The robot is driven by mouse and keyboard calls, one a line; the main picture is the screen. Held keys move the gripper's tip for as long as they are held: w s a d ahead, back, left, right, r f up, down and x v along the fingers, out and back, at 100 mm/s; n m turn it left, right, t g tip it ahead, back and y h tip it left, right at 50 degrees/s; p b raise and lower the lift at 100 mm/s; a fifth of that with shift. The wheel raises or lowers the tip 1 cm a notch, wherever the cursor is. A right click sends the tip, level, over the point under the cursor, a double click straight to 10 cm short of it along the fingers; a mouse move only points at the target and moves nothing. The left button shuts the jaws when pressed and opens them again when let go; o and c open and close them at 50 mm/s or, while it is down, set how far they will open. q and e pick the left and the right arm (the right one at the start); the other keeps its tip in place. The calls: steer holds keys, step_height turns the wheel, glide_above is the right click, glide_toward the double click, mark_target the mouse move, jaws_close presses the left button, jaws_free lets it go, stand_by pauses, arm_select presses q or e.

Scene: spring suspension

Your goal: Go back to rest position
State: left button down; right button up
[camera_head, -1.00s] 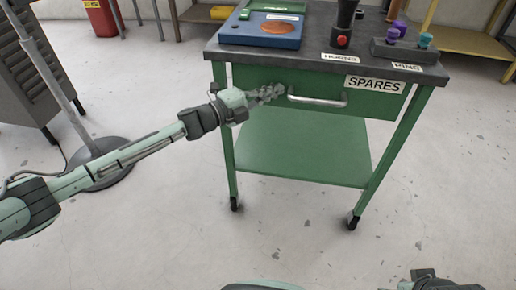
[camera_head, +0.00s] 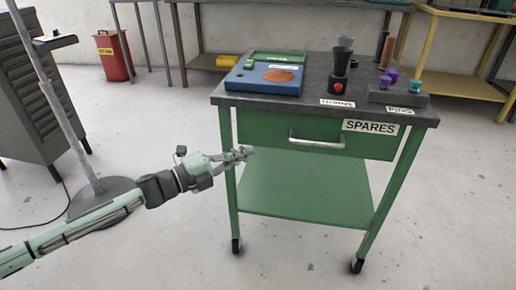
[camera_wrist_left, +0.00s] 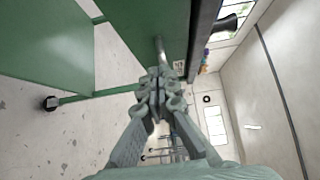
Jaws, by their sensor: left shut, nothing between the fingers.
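My left gripper (camera_head: 246,153) is shut and empty. It is in front of the left part of the green cart's drawer (camera_head: 270,132), to the left of the metal drawer handle (camera_head: 317,141) and apart from it. The drawer looks closed and carries a label reading SPARES. In the left wrist view the shut fingers (camera_wrist_left: 158,88) point toward the cart, with the handle (camera_wrist_left: 161,48) just beyond their tips. My right gripper does not show in the head view.
The green cart (camera_head: 300,190) stands on wheels. Its dark top (camera_head: 320,95) holds a blue and green tray (camera_head: 265,80), a black device with a red button (camera_head: 338,86) and a grey block with coloured pegs (camera_head: 397,97). A grey stand base (camera_head: 105,198) is at left. The floor in front is clear.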

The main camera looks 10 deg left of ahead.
arm_select(q)
steer(key=s+a+f+n+y+p, duration=0.1)
steer(key=s+a+f+n+y, duration=0.25)
steer(key=f+n+y, duration=0.4)
steer(key=s+a+f+n+y+p, duration=0.1)
steer(key=s+a+f+n+y, duration=0.3)
steer(key=f+n, duration=0.5)
steer(key=s+a+f+n+g+y, duration=0.1)
steer(key=s+f+n+g, duration=0.3)
steer(key=s, duration=0.8)
steer(key=s+a+f+n+g+y, duration=0.1)
steer(key=s+a+f+n+g, duration=0.2)
steer(key=s, duration=0.8)
step_height(320, 180, down, 3)
steer(key=n+g+p, duration=0.1)
steer(key=n+g, duration=0.1)
steer(key=shift+s+a+g+y, duration=0.25)
steer(key=shift+s+g+y, duration=0.05)
steer(key=shift+s+y, duration=0.05)
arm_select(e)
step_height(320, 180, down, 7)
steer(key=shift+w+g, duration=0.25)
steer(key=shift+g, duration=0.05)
arm_select(q)
steer(key=shift+r, duration=0.1)
